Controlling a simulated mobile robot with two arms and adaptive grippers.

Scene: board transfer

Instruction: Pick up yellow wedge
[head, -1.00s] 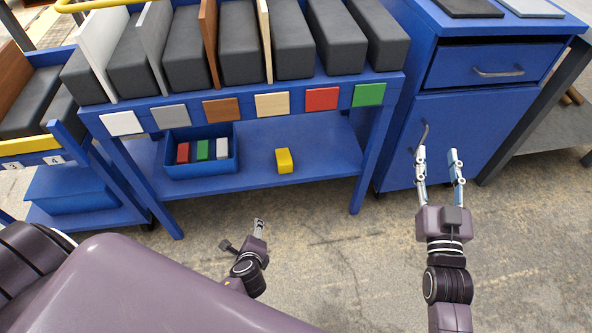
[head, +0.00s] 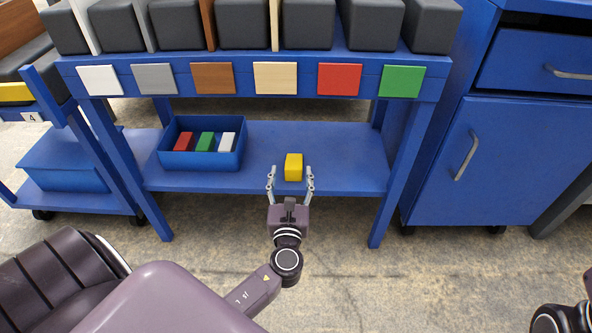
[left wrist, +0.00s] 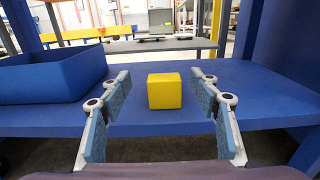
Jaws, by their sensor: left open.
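The yellow wedge (head: 293,167) sits on the blue lower shelf (head: 345,170) near its front edge. In the left wrist view the yellow wedge (left wrist: 165,91) stands upright, centred between the fingers. My left gripper (head: 290,178) is open, its fingertips at the shelf's front edge, one on each side of the wedge's near end. In the left wrist view my left gripper (left wrist: 162,98) shows a clear gap to the wedge on both sides. My right arm shows only partly at the lower right corner of the head view; its gripper is out of the picture.
A blue bin (head: 170,158) with red, green and white blocks stands left of the wedge on the same shelf. The upper rack (head: 225,77) with coloured squares overhangs the shelf. A blue cabinet (head: 505,150) stands to the right. The shelf right of the wedge is clear.

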